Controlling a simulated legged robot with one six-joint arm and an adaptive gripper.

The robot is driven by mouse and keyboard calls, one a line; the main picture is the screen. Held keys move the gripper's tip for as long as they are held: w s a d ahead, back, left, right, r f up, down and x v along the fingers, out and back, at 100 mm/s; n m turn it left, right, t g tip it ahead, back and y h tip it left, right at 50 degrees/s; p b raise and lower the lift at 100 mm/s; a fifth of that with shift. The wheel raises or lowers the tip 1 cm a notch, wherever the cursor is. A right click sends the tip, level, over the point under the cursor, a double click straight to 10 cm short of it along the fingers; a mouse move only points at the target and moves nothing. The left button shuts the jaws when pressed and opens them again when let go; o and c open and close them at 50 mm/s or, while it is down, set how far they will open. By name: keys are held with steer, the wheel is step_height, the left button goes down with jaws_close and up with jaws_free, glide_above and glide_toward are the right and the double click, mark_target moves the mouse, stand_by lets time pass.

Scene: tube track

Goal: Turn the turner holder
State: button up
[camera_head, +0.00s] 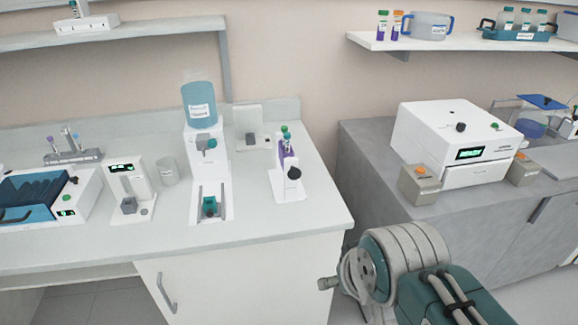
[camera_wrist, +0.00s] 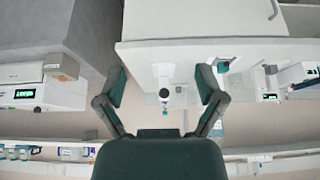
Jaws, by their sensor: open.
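The turner holder (camera_head: 288,183) is a small white stand with a black knob on its front, near the right end of the white bench. A purple tube with a green cap (camera_head: 286,140) stands upright in it. In the wrist view, which looks upside down, the holder (camera_wrist: 164,75) shows small between my fingertips, some way beyond them. My gripper (camera_wrist: 161,82) is open and empty, its two fingers wide apart, touching nothing. In the head view my arm is at the lower right, in front of the bench's right end, and my gripper cannot be made out.
A dispenser with a blue bottle (camera_head: 200,103) stands left of the holder, and a clear beaker (camera_head: 168,170) farther left. A floor gap separates the white bench (camera_head: 310,238) from the grey counter, which carries a white machine (camera_head: 455,135). The bench front right is clear.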

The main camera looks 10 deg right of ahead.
steer(key=shift+w, duration=0.1)
steer(key=n+t, duration=1.2)
steer(key=n, duration=0.6)
glide_toward(295, 176)
steer(key=w, duration=1)
steer(key=shift+w+f, duration=0.15)
steer(key=shift+w, duration=0.2)
steer(key=shift+s, duration=0.1)
steer(key=c, duration=1.2)
